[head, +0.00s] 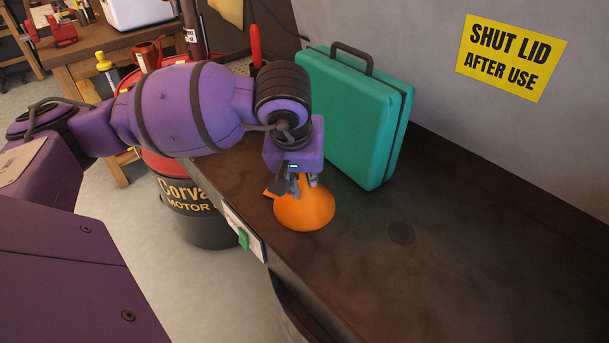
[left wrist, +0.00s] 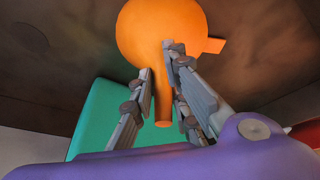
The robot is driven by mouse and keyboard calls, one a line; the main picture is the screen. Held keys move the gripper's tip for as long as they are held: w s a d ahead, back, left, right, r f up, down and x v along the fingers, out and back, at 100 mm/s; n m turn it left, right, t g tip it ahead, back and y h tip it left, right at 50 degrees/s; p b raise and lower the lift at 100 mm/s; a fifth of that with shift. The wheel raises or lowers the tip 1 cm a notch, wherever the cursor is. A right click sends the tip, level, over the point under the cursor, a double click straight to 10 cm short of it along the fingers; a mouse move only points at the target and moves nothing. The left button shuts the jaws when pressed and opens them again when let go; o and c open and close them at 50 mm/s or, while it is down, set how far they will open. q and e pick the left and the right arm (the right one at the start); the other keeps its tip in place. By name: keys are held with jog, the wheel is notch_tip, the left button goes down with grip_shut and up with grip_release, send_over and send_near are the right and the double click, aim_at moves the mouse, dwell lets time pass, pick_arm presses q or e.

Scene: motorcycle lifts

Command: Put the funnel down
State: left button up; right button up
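The orange funnel (head: 305,209) is at the bench, wide mouth down and spout up, near the front edge. I cannot tell whether its rim touches the bench top. My left gripper (head: 298,184) is above it, pointing down, with its fingers closed in on the spout. In the left wrist view, the funnel (left wrist: 150,28) shows its round body and side tab, and the spout lies between the grey fingers (left wrist: 160,62). In the head view the gripper hides the spout. My right gripper is in neither view.
A teal case (head: 345,115) with a dark handle stands behind the funnel on the dark bench (head: 470,240). A Corva Motor drum (head: 190,205) stands left of the bench.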

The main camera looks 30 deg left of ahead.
pick_arm(q)
jog(key=shift+o, duration=1.4)
jog(key=shift+r, duration=0.1)
jog(key=shift+r, duration=0.3)
jog(key=v, duration=1.1)
jog(key=shift+s+r, duration=0.25)
jog(key=shift+f, duration=0.1)
